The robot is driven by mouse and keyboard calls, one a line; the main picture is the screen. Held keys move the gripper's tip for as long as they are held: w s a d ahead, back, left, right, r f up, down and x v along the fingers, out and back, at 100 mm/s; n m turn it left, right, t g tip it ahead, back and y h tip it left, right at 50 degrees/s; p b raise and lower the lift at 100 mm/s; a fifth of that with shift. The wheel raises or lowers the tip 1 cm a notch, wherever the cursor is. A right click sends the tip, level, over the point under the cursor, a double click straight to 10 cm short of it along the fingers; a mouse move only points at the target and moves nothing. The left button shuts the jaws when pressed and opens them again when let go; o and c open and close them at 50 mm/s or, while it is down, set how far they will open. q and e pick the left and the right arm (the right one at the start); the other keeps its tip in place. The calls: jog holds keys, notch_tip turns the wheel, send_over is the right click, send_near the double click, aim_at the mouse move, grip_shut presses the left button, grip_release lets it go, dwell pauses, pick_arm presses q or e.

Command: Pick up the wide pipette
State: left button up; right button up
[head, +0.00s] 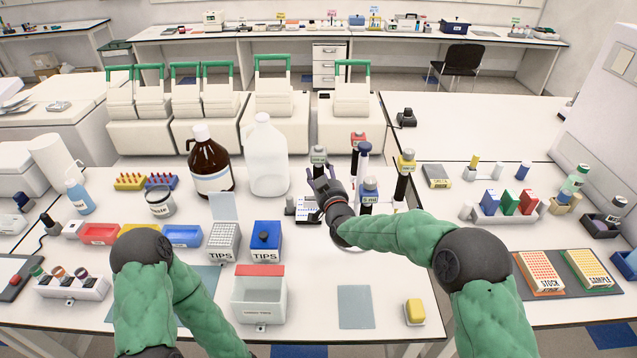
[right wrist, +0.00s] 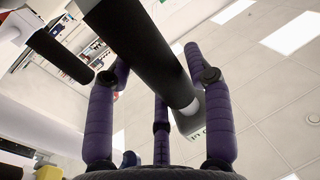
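Several pipettes with black handles stand upright around a rack in the middle of the table. I cannot tell for certain which is the wide one. My right gripper (head: 322,180) is at the grey-topped pipette. In the right wrist view its purple fingers (right wrist: 163,80) are spread, with a thick black handle (right wrist: 140,45) crossing between or just beyond them; contact is unclear. My left arm shows at lower left, its gripper out of view.
A clear jug (head: 268,160) and a brown bottle (head: 209,165) stand left of the rack. Tip boxes (head: 265,242) and a white bin with a red lid (head: 258,298) are nearer. A grey mat (head: 355,307) and a yellow block (head: 414,311) lie in front, with clear table between.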

jog(key=shift+c, duration=0.8)
jog(key=shift+r, duration=0.1)
notch_tip(320, 180, up, 10)
jog(key=shift+f+p, duration=0.1)
jog(key=shift+p, duration=0.6)
jog(key=shift+r+p, duration=0.7)
jog(key=shift+r, duration=1.1)
jog(key=shift+f, duration=0.1)
